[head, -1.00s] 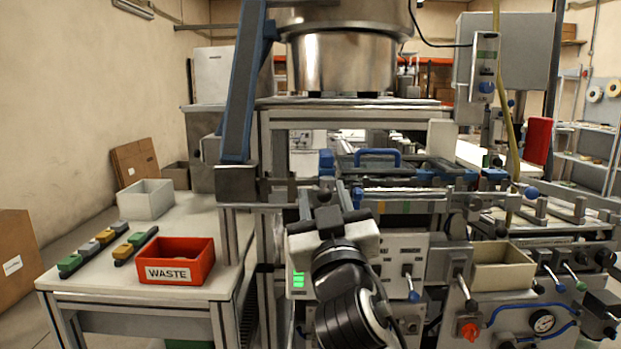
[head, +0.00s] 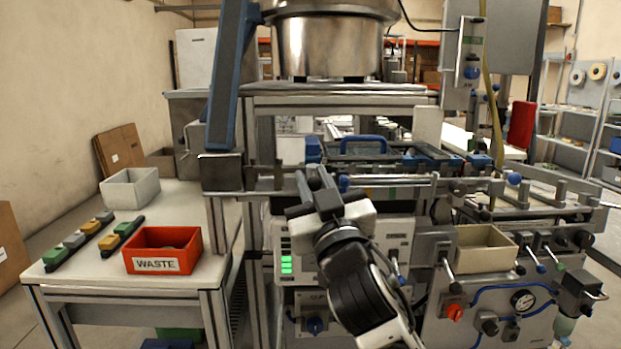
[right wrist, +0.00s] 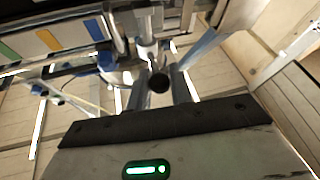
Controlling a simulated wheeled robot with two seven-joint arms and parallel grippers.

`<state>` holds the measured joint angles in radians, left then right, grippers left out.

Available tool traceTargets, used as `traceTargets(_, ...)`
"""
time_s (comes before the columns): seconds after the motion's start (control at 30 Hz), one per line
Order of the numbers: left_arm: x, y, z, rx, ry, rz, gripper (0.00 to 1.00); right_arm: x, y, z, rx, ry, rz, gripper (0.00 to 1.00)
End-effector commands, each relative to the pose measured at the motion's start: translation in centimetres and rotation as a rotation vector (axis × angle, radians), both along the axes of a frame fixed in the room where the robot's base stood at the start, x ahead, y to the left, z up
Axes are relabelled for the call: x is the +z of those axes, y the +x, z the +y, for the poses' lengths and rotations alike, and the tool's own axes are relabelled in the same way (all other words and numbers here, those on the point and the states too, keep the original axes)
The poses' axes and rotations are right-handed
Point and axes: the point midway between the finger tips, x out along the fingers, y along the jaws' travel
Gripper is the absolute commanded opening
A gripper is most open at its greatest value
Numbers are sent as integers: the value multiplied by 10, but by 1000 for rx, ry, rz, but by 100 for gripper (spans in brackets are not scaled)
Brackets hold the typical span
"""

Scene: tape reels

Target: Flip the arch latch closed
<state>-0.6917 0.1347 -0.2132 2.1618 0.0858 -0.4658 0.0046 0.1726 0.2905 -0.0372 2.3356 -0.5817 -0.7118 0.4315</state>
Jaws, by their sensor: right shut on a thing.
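My right gripper (head: 314,182) is at the front of the machine, just below the front rail, with its fingers pointing up and away. In the right wrist view, my gripper (right wrist: 158,90) has its two fingers close around a dark round knob (right wrist: 159,83). The knob also shows small between the fingertips in the head view (head: 311,170). The knob appears to belong to the arch latch, but the latch's shape and angle are largely hidden by the gripper. A blue arch-shaped handle (head: 363,146) stands upright behind the rail. My left gripper is not in view.
A red WASTE bin (head: 163,250) and a pale bin (head: 129,188) stand on the side table at left. A blue-grey chute post (head: 227,80) rises left of the gripper. A beige bin (head: 485,248) and several small levers are at right.

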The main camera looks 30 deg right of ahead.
Motion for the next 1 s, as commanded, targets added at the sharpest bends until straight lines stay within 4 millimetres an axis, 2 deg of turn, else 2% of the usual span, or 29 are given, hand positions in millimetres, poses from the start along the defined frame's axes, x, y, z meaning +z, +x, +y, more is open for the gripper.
traceTargets(0.4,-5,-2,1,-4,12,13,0,-1,-1,-2,40,1,0,0)
traceTargets(0.43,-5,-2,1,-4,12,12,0,-1,-1,-2,40,1,0,29)
traceTargets(0.47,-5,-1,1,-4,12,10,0,-1,-1,-2,40,1,0,38)
traceTargets(0.5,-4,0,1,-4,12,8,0,-1,-1,-2,40,1,0,41)
traceTargets(0.8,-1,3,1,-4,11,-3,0,-2,-2,-1,41,2,0,41)
traceTargets(1.0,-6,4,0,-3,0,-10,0,-14,-8,10,53,4,1,41)
